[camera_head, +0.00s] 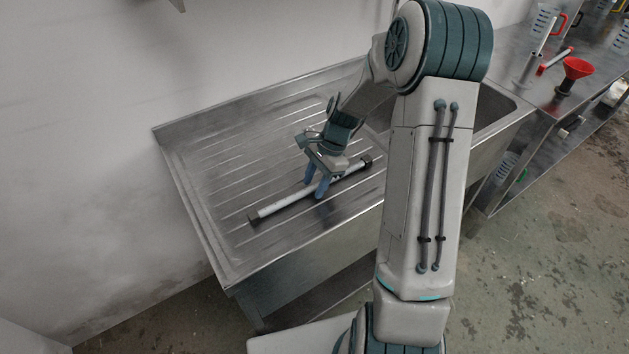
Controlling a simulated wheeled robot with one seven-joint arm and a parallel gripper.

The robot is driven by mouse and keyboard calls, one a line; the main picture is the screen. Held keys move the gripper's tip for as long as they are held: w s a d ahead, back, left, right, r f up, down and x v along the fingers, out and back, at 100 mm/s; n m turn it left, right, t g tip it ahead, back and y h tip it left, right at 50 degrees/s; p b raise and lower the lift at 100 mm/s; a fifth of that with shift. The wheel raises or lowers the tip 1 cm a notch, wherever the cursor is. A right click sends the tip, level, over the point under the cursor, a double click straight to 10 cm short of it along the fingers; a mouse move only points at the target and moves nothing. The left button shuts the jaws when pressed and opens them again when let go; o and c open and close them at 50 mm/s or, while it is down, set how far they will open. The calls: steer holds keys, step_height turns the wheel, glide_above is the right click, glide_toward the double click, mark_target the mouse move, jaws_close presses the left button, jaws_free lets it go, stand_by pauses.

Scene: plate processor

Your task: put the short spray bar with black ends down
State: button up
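The short spray bar with black ends (287,202) is a pale, thin tube with a dark cap at each end. It lies level, slanting across the ribbed steel drainboard (215,168), at or just above its surface; I cannot tell whether it touches. My gripper (316,186) points down over the bar, right of its middle. Its blue fingers are on both sides of the tube and appear shut on it. The near finger hides a small part of the bar.
The sink basin (497,115) lies right of the drainboard, partly hidden behind my arm. The drainboard is clear around the bar, with a raised back edge at the wall. A red funnel (576,68) and other tools stand on the steel bench (512,66) at upper right.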

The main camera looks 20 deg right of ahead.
steer(key=b+v, duration=0.2)
steer(key=v, duration=1)
steer(key=s+a+r+n+t+h, duration=0.2)
steer(key=s+n, duration=0.5)
steer(key=s, duration=0.4)
steer(key=s+a+r+n+t+h, duration=0.2)
steer(key=s+n, duration=0.5)
steer(key=s, duration=0.4)
step_height(320, 180, up, 2)
steer(key=shift+a+r+n+t, duration=0.25)
steer(key=shift+a+n+t, duration=0.05)
steer(key=shift+a, duration=0.15)
steer(key=shift+a, duration=0.1)
